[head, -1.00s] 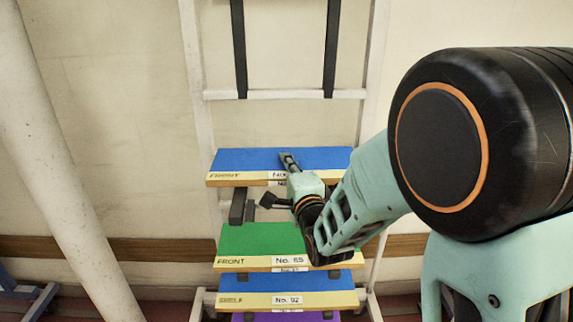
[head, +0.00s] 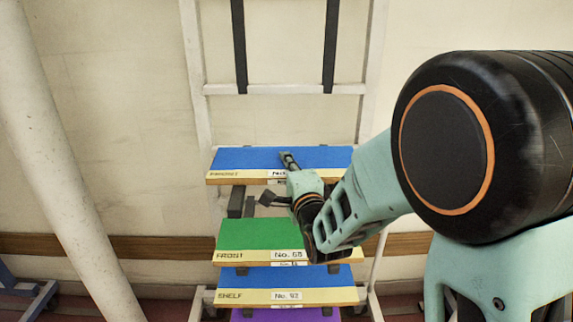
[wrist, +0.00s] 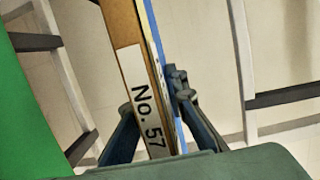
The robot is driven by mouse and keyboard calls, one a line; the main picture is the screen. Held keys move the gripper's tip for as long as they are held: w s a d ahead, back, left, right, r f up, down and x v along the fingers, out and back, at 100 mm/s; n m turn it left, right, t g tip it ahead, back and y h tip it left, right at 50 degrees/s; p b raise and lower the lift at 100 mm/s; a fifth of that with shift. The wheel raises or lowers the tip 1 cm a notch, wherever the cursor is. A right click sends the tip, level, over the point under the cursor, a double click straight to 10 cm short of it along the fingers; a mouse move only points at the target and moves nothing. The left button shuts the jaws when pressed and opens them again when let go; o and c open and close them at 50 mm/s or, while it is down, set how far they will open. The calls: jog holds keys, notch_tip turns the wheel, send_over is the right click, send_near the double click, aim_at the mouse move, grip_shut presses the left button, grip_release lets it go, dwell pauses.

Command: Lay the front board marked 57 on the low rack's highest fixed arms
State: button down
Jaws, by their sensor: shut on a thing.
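The blue-topped board (head: 235,160) has a yellow front edge with a white label, which reads No. 57 in the wrist view (wrist: 144,110). My gripper (head: 289,161) is shut on its front edge near the middle, one finger on top and one below. The board looks about level over the low rack's highest visible dark fixed arms (head: 237,201). The left arm shows just under its front edge; the right one is mostly hidden by my gripper and wrist. I cannot tell whether the board touches the arms.
Below are a green front board (head: 245,234) and a blue shelf board (head: 240,278) labelled No. 92, with a purple board lower still. White rack posts (head: 198,100) stand either side; a crossbar (head: 290,89) and two dark uprights are above. A pale slanted pole (head: 50,150) stands left.

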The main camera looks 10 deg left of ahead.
jog(key=shift+f+b, duration=0.4)
jog(key=shift+b, duration=0.25)
jog(key=c, duration=1.9)
grip_release()
jog(key=shift+c, duration=0.2)
jog(key=shift+o, duration=0.5)
jog(key=shift+f, duration=0.15)
jog(key=shift+s, duration=0.1)
jog(key=shift+v, duration=3.7)
jog(key=shift+d, duration=0.1)
